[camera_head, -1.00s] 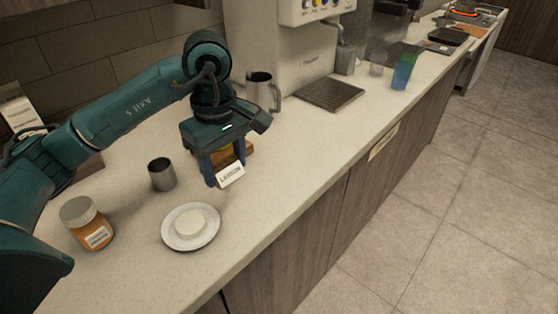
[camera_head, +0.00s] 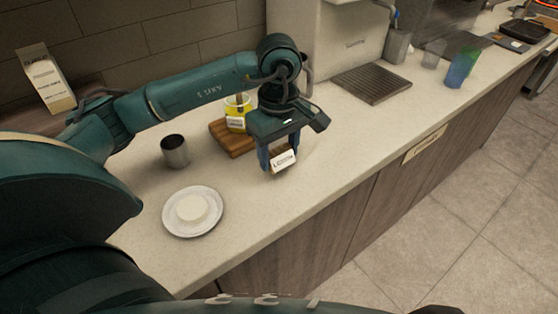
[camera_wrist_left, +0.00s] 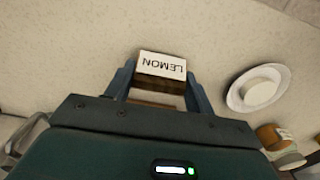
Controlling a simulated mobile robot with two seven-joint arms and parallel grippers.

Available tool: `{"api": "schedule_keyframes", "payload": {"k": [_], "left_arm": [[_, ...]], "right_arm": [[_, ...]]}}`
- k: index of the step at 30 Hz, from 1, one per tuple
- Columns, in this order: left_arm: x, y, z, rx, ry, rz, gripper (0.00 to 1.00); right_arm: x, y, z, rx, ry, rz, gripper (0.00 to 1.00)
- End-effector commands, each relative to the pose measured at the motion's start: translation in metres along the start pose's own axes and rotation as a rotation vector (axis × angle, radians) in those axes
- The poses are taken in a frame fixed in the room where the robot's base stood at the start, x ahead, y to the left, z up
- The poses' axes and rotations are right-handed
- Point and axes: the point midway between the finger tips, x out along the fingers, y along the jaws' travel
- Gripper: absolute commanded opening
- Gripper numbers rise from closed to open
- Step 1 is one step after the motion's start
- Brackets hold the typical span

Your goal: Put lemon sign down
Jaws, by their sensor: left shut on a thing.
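The lemon sign (camera_head: 284,161) is a small white card reading LEMON on a brown wooden base. My left gripper (camera_head: 279,157) is shut on it, with a blue finger at each side. In the left wrist view the sign (camera_wrist_left: 162,66) sits between the fingertips (camera_wrist_left: 160,82), its lettering upside down. The sign is over the pale counter, near its front edge, to the right of the wooden board. I cannot tell whether its base touches the counter. My right gripper is not in view.
A wooden board (camera_head: 232,142) bears a yellow jar (camera_head: 237,109) with a label. A metal cup (camera_head: 174,151) and a white plate (camera_head: 214,225) with a round white thing (camera_head: 192,208) stand left. A drip tray (camera_head: 372,83) lies behind right. Counter around the sign is clear.

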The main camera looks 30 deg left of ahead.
Motion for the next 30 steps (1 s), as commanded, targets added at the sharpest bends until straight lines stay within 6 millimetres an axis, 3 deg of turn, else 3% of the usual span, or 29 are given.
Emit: {"api": "schedule_keyframes", "payload": {"k": [9,19,20,27,30], "left_arm": [[0.036,-0.001,0.000,-0.001,0.000,-0.001,0.32],[0.041,0.000,0.000,0.000,0.001,0.001,0.32],[0.041,0.000,0.000,0.000,0.001,0.001,0.55],[0.039,0.000,0.000,-0.001,0.000,0.000,0.74],[0.039,0.000,0.000,-0.001,0.000,0.000,0.76]], "right_arm": [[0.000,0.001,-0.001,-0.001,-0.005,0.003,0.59],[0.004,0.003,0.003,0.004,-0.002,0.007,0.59],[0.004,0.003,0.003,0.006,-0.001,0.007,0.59],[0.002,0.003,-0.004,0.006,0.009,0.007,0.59],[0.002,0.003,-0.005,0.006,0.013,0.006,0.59]]}}
